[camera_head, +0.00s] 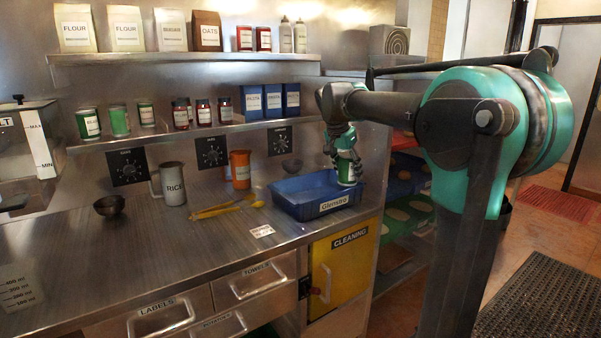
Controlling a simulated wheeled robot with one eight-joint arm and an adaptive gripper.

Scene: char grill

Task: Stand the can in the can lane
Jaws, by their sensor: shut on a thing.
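My gripper (347,160) points down over the blue tray (318,207) at the right end of the counter. It is shut on a green and white can (347,174), which is partly hidden by the fingers. The can looks roughly upright, inside or just above the tray; I cannot tell whether it touches the bottom. Several similar green cans stand at the left of the lower shelf, among them a can (88,123), another can (119,121) and a third can (146,115). No lane is clearly marked in this view.
The front counter is mostly clear.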

